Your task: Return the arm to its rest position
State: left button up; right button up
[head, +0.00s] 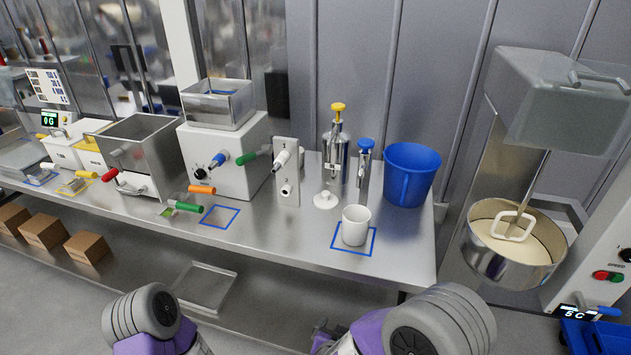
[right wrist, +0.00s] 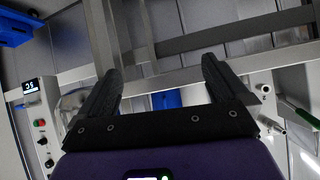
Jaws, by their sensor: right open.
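My right gripper (right wrist: 160,75) shows in the right wrist view with its two dark fingers spread wide and nothing between them. Beyond the fingers are metal frame bars and the underside of the work area, and no object touches the fingers. In the head view, links of my two arms show at the bottom edge, one at left and one right of centre, both in front of the steel table (head: 285,235). My left gripper is not in view.
A white mug (head: 355,225) stands inside a blue square on the table. A blue bucket (head: 408,175) and pump dispensers stand behind it. A mixer bowl (head: 515,245) is at right. Cardboard boxes (head: 42,230) sit on the lower shelf at left.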

notch_tip(320, 180, down, 10)
jog(key=s+d+r+n+g+y, duration=0.1)
jog(key=d+g+y, duration=0.1)
jog(key=g, duration=0.1)
jog(key=s+d+f+n+g+y, duration=0.1)
jog(key=s+f+g+y, duration=0.4)
jog(key=s+f, duration=0.7)
jog(key=s+g, duration=0.1)
jog(key=s, duration=0.2)
jog(key=shift+f+g+y, duration=0.2)
jog(key=shift+g+y, duration=0.2)
